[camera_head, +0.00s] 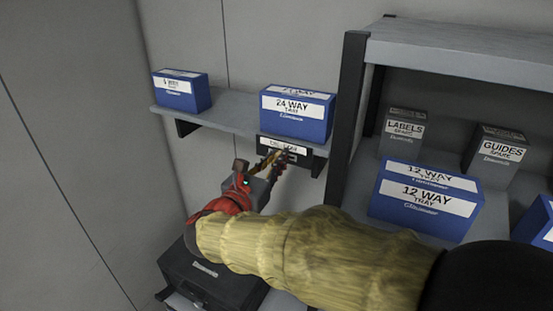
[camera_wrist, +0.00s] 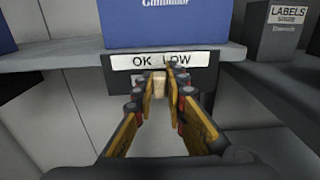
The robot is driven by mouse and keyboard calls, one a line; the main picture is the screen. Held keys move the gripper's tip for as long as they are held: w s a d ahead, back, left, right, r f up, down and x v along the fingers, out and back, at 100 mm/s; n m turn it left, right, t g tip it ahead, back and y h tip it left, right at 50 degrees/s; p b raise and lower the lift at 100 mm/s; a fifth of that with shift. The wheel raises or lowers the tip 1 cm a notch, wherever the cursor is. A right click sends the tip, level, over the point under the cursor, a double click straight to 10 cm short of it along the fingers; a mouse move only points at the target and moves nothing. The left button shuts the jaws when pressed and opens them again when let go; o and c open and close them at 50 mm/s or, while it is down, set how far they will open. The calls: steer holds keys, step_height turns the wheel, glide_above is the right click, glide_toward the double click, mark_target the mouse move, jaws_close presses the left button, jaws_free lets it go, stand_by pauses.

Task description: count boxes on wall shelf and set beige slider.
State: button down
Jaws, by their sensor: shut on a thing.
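The wall shelf (camera_head: 232,121) carries a small blue box (camera_head: 181,92) at its left end and a blue "24 WAY TRAY" box (camera_head: 296,114) at its right end; another label shows just above or behind the right one. A dark slider panel with a white "OK LOW" label (camera_wrist: 164,60) hangs under the shelf's right end. The beige slider (camera_wrist: 159,82) is below the label, between "OK" and "LOW". My gripper (camera_wrist: 160,91) is shut on the slider, its fingertips at either side. In the head view, my gripper (camera_head: 278,160) is at the panel and hides the slider.
An open rack (camera_head: 352,110) stands to the right with grey "LABELS" (camera_head: 403,132) and "GUIDES" (camera_head: 495,155) boxes and blue "12 WAY TRAY" boxes (camera_head: 424,200). A black case (camera_head: 205,275) sits below my arm. Bare wall lies left.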

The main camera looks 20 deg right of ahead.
steer(key=shift+d, duration=0.1)
stand_by(0.4)
steer(key=shift+s+d, duration=0.85)
steer(key=shift+s, duration=0.1)
steer(key=shift+w+a, duration=0.1)
steer(key=c, duration=1.8)
jaws_free()
steer(key=v, duration=1.2)
